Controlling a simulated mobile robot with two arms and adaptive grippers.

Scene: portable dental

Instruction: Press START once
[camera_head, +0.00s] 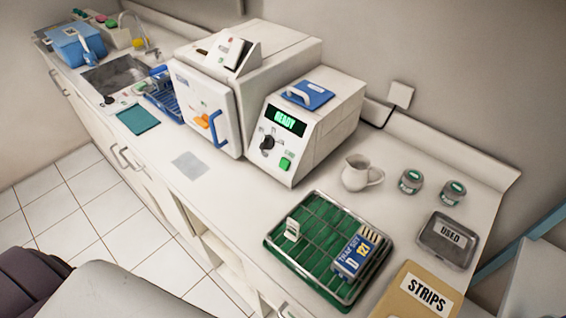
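A white sealer-like machine (325,120) stands on the counter right of the middle. Its front panel has a lit green display (287,121) reading "READY". A black rotary knob (267,143) sits below the display. Nothing covers the button. Neither of my grippers shows in the head view.
A larger white machine (205,110) with a blue door handle stands left. A white jug (361,173), two small jars, a "USED" tray (447,240), a green-lined rack (268,241) and a "STRIPS" envelope (419,292) lie right and in front. The counter before the panel is clear.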

